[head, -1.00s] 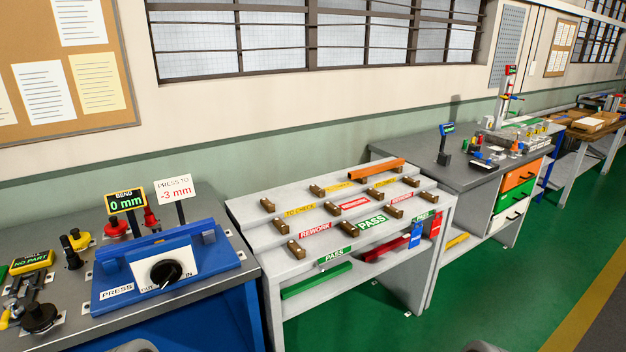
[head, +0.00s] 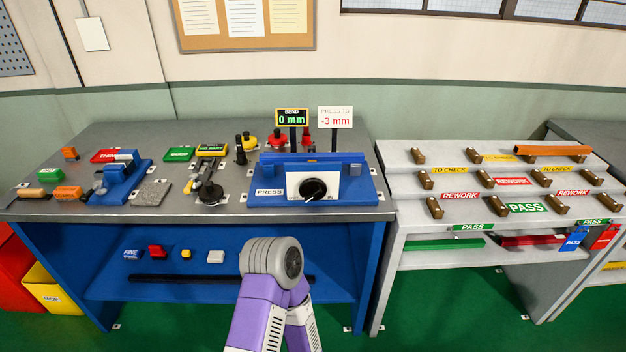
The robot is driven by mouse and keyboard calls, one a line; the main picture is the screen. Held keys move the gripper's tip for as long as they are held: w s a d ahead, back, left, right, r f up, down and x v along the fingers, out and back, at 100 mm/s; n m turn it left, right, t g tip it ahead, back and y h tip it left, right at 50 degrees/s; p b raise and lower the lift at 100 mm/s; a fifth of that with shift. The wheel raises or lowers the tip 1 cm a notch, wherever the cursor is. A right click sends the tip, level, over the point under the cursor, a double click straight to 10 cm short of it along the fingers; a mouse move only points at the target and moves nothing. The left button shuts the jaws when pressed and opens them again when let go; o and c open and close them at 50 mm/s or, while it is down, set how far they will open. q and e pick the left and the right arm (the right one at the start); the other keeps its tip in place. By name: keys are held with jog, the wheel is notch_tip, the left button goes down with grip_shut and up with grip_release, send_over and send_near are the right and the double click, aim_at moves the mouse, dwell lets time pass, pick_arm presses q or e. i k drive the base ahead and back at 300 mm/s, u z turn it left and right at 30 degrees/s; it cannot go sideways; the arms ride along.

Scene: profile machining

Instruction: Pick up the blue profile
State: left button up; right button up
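A long blue bar, which looks like the blue profile (head: 300,158), lies level across the top of the blue press (head: 362,186) on the left bench. The press has a white front plate with a black knob (head: 313,189). The display (head: 292,117) above it reads 0 mm, and a sign (head: 335,117) reads press to -3 mm. A purple and grey part of my arm rises at the bottom middle, in front of the bench's lower shelf. Neither gripper shows.
Several tools and fixtures stand on the grey benchtop (head: 225,207) left of the press. A stepped white rack (head: 400,205) on the right holds an orange profile (head: 546,151), a green profile (head: 442,245) and a red profile (head: 530,240). Green floor is free in front.

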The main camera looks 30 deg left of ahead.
aim_at(276, 158)
jog(key=u, duration=0.5)
jog(key=k, duration=1.2)
jog(key=u, duration=1.3)
jog(key=i, duration=0.5)
jog(key=u, duration=0.65)
jog(key=i, duration=1.05)
jog(key=z, duration=0.85)
jog(key=i, duration=0.7)
jog(key=z, duration=0.7)
